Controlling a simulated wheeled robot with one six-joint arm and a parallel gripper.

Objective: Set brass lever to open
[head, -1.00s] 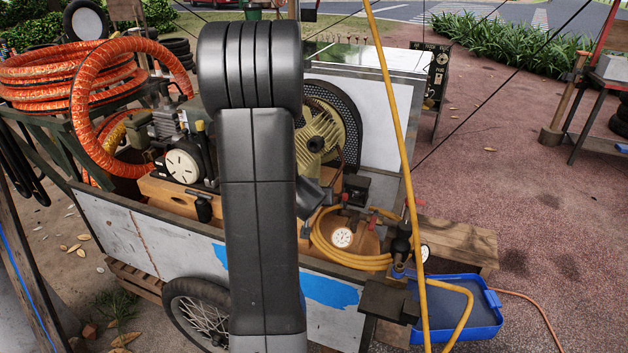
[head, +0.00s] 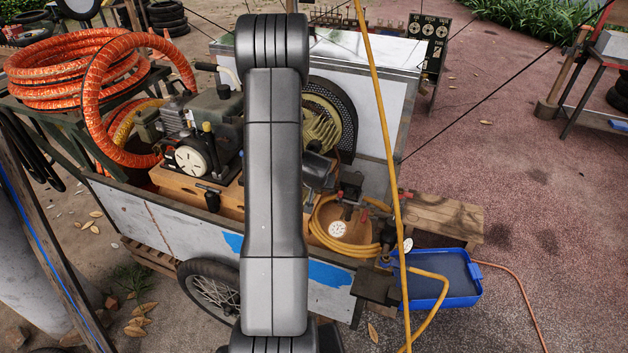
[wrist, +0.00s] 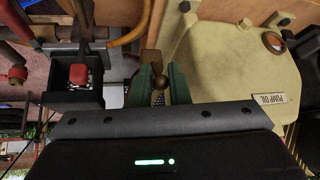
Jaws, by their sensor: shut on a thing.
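In the wrist view the brass lever (wrist: 150,62) shows as a short brown-gold bar with a round knob at its end. The green fingertips of my gripper (wrist: 161,84) sit on either side of the knob and are shut on it. The lever is beside a cream tank or housing, whose label reads "PUMP OIL" upside down. The lever's pivot is partly hidden, and I cannot tell its set position. In the head view the lever and fingertips cannot be made out behind my arm.
In the wrist view a black box with a red knob (wrist: 78,75) stands left of the lever; the cream housing (wrist: 225,60) is close on the right. In the head view a yellow hose (head: 340,240) coils in the cart (head: 150,222), and a blue tray (head: 455,285) lies at right.

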